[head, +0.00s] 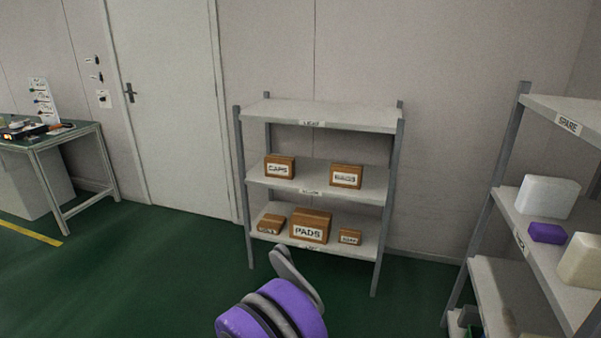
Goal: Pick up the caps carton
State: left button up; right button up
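The caps carton (279,167) is a small brown box with a white label reading CAPS. It sits on the left side of the middle shelf (312,181) of a grey rack against the wall. A purple and grey arm part of mine shows at the bottom centre, in front of the rack and apart from the carton. Neither gripper can be made out in the head view.
Another brown carton (346,176) stands on the right of the middle shelf. The lower shelf holds a PADS carton (310,226) between two smaller cartons. The top shelf (330,112) is empty. A second rack (560,110) stands at right, a workbench (45,140) at left. Green floor between is clear.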

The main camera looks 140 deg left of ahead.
aim_at(275, 167)
jog(key=u, duration=4.65)
